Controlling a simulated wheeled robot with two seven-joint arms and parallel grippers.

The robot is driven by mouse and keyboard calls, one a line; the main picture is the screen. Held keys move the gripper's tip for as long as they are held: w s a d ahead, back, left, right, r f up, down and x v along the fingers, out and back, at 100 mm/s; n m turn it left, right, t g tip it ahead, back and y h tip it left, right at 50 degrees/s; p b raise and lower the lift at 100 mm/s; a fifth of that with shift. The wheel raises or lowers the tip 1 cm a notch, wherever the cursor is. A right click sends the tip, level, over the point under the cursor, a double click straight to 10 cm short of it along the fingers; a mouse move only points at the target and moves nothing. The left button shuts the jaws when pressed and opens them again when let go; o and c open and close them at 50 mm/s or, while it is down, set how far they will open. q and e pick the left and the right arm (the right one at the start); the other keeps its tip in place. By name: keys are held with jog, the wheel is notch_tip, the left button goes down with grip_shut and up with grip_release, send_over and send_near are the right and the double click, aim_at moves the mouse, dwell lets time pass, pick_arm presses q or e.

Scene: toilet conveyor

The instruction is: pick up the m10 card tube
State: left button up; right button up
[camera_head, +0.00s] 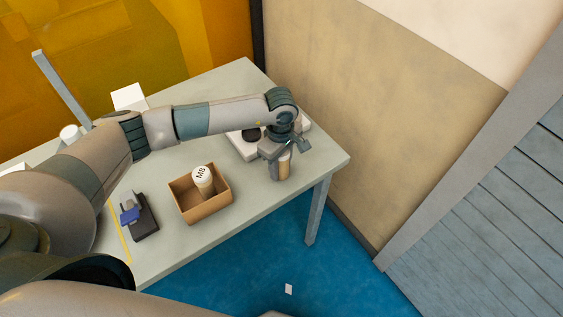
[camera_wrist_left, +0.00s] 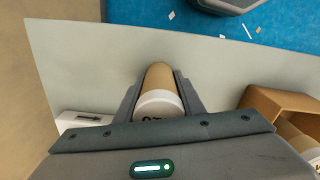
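The m10 card tube (camera_head: 284,164) is a brown cylinder with a white cap, upright at the table's right end. In the left wrist view the tube (camera_wrist_left: 159,82) lies between my fingers, its cap lettering partly hidden. My left gripper (camera_head: 281,160) is over it from above. Its fingers (camera_wrist_left: 158,88) lie close along both sides of the tube and appear to touch it. The tube's foot appears to be at the table surface. My right gripper is not in view.
An open brown box (camera_head: 206,208) holds a tube marked M8 (camera_head: 203,179). A dark holder with a blue item (camera_head: 131,214) is left of it. A white device (camera_head: 240,146) is behind my gripper. The table (camera_head: 250,181) ends just right of the m10 tube.

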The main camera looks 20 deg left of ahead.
aim_at(281, 159)
pick_arm(q)
jog(key=shift+r, duration=0.1)
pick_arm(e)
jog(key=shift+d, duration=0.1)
